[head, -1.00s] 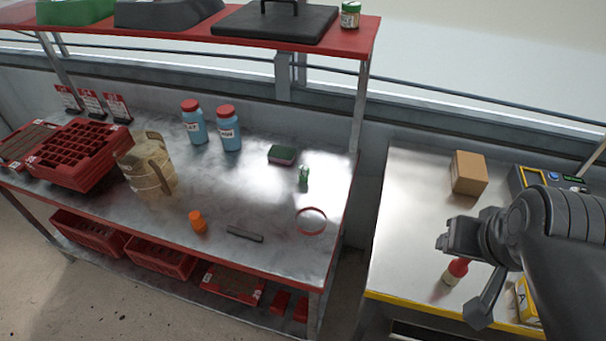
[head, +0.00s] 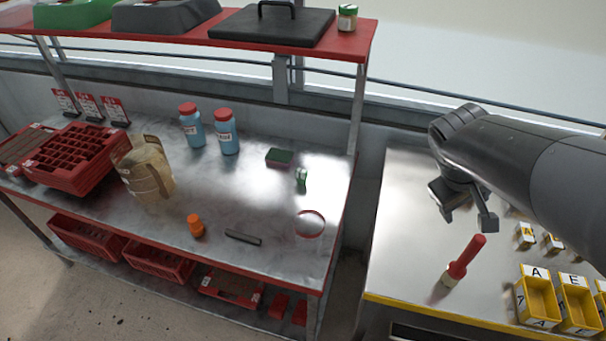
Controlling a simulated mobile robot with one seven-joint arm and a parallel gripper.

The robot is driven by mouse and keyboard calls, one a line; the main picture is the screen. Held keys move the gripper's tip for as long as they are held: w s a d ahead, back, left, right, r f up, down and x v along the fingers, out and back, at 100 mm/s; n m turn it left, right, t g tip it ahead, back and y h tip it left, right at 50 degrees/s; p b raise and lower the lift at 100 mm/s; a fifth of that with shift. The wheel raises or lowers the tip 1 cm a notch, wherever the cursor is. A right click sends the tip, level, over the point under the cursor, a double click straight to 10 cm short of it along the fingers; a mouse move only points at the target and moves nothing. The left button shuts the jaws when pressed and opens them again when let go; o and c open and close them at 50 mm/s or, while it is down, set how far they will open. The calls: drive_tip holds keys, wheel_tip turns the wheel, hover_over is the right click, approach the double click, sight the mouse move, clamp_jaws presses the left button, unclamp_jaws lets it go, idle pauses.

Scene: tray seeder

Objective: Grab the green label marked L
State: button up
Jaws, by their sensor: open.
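A small green item with some white on it (head: 301,178) stands on the left steel bench, near its right end. It is too small to read, so I cannot tell if it is the label marked L. No other green label with a readable L shows. My gripper (head: 467,215) is open and empty, pointing down above the right steel bench. It is well to the right of the green item and apart from it.
Near the green item are a green-topped sponge (head: 279,157), a red ring (head: 310,224) and a dark bar (head: 243,237). Yellow bins (head: 538,302) sit at right. A red shelf (head: 345,42) overhangs the left bench.

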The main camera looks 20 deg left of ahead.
drive_tip(key=w+a+f+n+t+h, duration=0.1)
drive_tip(key=w+a+f+n+h, duration=0.15)
drive_tip(key=w, duration=0.35)
drive_tip(key=w+a+f+n+t+h, duration=0.1)
drive_tip(key=w+a+f+n+h, duration=0.1)
drive_tip(key=w+a+n, duration=0.3)
drive_tip(key=n+t+y, duration=0.6)
drive_tip(key=n+t, duration=0.6)
drive_tip(key=n, duration=0.8)
hover_over(300, 174)
drive_tip(key=s, duration=0.2)
wheel_tip(300, 174, down, 17)
drive_tip(key=shift+a+f, duration=0.15)
drive_tip(key=shift+f, duration=1.15)
drive_tip(key=f, duration=0.4)
drive_tip(key=shift+w, duration=0.25)
drive_tip(key=shift+w+d+r, duration=0.1)
drive_tip(key=shift+w+d, duration=0.05)
drive_tip(key=shift+w, duration=0.5)
drive_tip(key=shift+w+d+r, duration=0.1)
drive_tip(key=shift+w, duration=0.5)
drive_tip(key=shift+c, duration=0.3)
